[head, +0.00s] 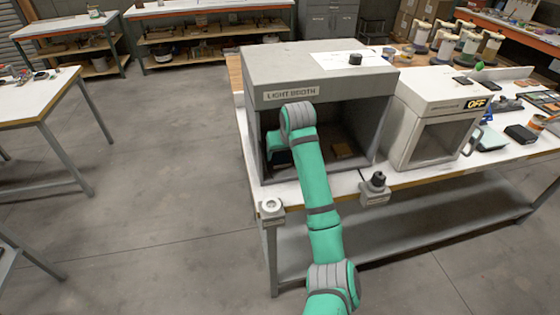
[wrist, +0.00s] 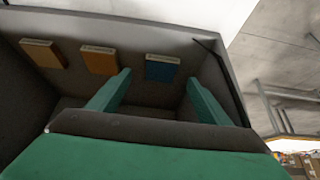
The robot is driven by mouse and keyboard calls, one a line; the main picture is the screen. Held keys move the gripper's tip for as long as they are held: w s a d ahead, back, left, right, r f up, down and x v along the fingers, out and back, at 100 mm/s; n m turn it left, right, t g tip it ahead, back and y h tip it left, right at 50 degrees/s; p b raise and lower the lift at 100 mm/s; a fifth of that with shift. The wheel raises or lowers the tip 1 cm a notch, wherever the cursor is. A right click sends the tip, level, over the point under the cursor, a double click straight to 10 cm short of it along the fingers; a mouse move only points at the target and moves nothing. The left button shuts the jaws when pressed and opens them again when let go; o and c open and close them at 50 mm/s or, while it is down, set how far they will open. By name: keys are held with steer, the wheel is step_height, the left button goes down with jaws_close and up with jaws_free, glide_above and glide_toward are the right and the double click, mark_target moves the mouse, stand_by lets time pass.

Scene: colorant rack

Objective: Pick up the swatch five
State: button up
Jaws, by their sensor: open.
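My gripper (wrist: 158,78) shows in the wrist view with its two green fingers spread apart and nothing held. A blue swatch (wrist: 161,67) lies in line with the gap between the fingertips, apart from them as far as I can see. In the head view my arm reaches into the light booth (head: 318,82); the fingers are hidden there. One brown swatch (head: 342,150) shows inside.
The booth's side walls and roof closely surround the gripper. A white cabinet marked OFF (head: 440,100) stands to the right. A dark knob (head: 377,180) and a pale round fitting (head: 271,206) sit at the table's front edge. The floor at left is clear.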

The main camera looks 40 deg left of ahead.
mark_target(281, 159)
steer(key=shift+x, duration=2.7)
steer(key=shift+a+r, duration=0.1)
steer(key=shift+a, duration=0.05)
steer(key=c, duration=1.1)
